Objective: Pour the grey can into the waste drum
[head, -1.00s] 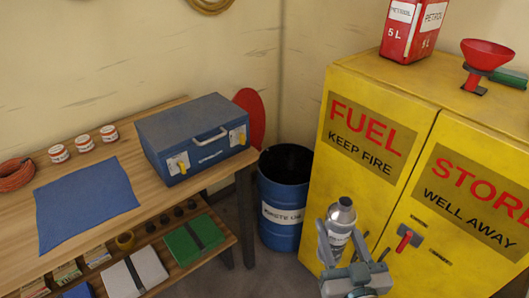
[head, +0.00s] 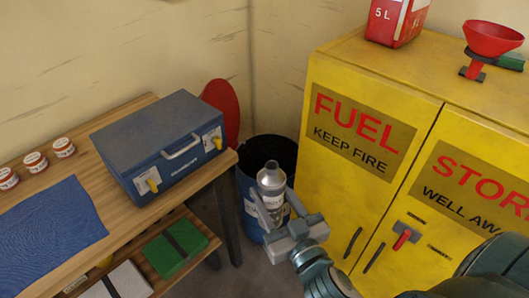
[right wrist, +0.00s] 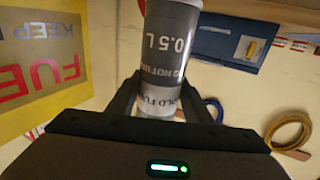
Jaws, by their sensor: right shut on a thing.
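The grey can (head: 271,181) is upright in the head view, with its neck at the top. My right gripper (head: 272,212) is shut around its lower body. In the right wrist view the can (right wrist: 172,50) stands between the two fingers (right wrist: 172,98), with "0.5 L" on its label. The blue waste drum (head: 248,186) stands in the corner behind the can, its dark open top facing up. The can covers part of the drum's front and rim. In the head view I cannot tell the exact gap between can and drum. My left gripper is not in view.
The yellow fuel cabinet (head: 340,170) stands right of the drum, with a red petrol can (head: 398,20) and a red funnel (head: 492,40) on top. A wooden bench (head: 110,240) with a blue toolbox (head: 160,145) stands left of the drum.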

